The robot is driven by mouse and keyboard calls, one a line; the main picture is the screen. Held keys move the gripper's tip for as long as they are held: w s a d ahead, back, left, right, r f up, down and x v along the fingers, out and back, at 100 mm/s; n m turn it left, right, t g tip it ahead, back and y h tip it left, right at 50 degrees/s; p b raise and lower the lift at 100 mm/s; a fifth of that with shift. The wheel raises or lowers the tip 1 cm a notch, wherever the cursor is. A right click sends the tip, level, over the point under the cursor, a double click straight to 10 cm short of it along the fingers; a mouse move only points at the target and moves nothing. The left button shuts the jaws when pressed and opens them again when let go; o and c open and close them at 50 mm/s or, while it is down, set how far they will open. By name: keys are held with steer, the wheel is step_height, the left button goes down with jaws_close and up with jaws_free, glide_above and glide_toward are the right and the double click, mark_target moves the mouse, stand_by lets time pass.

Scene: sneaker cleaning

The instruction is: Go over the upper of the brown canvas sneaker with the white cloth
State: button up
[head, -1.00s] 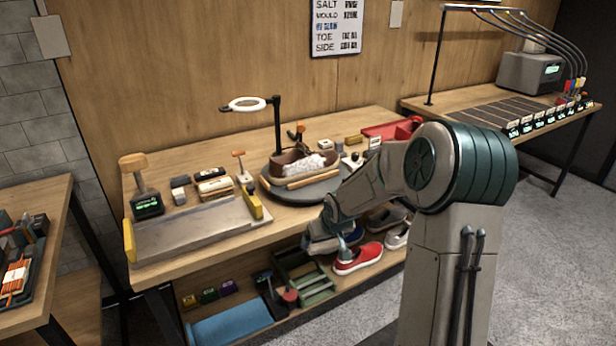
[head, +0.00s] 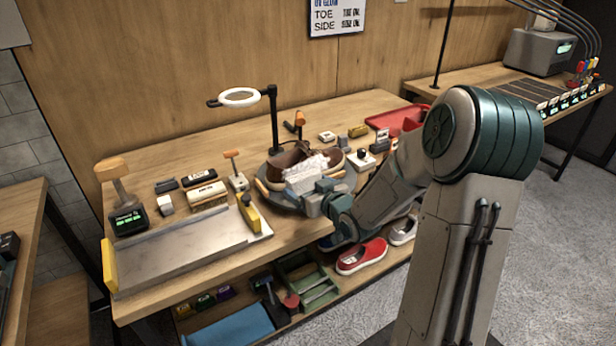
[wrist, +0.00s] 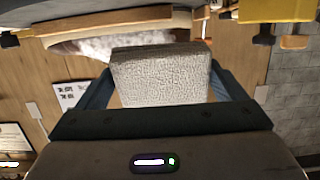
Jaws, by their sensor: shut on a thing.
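The brown canvas sneaker (head: 283,161) sits on a dark round stand (head: 285,199) at the table's middle. White foam (head: 322,161) covers part of its upper. My gripper (head: 312,190) is at the sneaker's near side. In the wrist view my gripper (wrist: 160,95) is shut on the white cloth (wrist: 160,77), a pale textured folded pad between both fingers. White foam (wrist: 92,47) shows just beyond the cloth there. The gripper and cloth hide the sneaker's near side in the head view, and I cannot tell whether the cloth touches it.
A ring lamp (head: 239,97) stands behind the stand. A red tray (head: 400,120) is at the back right. Other shoes (head: 361,256) lie on the shelf below.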

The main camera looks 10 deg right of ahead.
mark_target(290, 175)
steer(key=shift+w+a+f, duration=0.1)
steer(key=shift+w+a, duration=0.15)
steer(key=shift+w, duration=0.2)
steer(key=x, duration=0.3)
steer(key=shift+w+d+b, duration=0.2)
steer(key=shift+b, duration=0.2)
steer(key=shift+w+a+f, duration=0.15)
steer(key=shift+w+a, duration=0.1)
steer(key=shift+w, duration=0.4)
steer(key=shift+w+a+f+b, duration=0.2)
steer(key=shift+w+b, duration=0.25)
steer(key=shift+w, duration=0.2)
